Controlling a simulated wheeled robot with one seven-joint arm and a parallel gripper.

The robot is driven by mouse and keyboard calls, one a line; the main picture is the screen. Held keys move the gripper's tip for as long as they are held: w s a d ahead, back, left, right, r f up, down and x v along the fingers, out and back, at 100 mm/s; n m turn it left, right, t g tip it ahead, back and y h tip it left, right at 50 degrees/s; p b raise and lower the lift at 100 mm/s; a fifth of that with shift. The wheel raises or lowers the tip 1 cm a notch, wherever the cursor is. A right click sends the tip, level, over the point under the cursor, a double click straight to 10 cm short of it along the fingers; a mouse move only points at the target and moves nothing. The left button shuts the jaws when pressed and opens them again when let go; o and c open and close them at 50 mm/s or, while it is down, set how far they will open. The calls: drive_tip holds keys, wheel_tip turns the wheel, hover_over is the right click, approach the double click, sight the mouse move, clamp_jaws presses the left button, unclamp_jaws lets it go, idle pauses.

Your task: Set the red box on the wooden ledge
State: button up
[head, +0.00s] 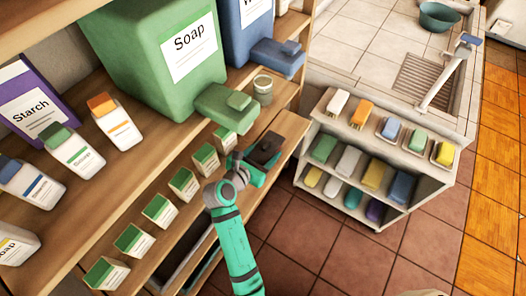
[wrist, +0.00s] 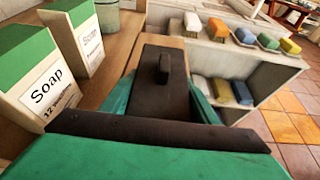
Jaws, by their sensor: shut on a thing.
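My gripper (head: 256,166) is at the right end of the shelf unit, shut on a dark brown, nearly black box (head: 266,149) with a small raised knob. In the wrist view, the dark box (wrist: 158,92) sits between the teal fingers of my gripper (wrist: 160,108). It looks dark rather than clearly red; no other red box shows. The wooden ledge (head: 287,137) runs under or just behind it, and its light wood (wrist: 169,42) shows beyond the box in the wrist view. I cannot tell whether the box touches the ledge. Its underside is hidden.
Several small green-topped soap boxes (head: 183,184) line the shelf left of my gripper; two stand close in the wrist view (wrist: 42,66). A grey cup (head: 263,90) and large green soap container (head: 150,55) stand behind. A white rack (head: 377,130) is right, with open tiled floor (head: 330,240) in front.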

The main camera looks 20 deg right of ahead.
drive_tip(key=shift+f, duration=0.1)
drive_tip(key=o, duration=1.1)
drive_tip(key=shift+a, duration=0.1)
drive_tip(key=v, duration=1.2)
drive_tip(key=shift+w, duration=0.1)
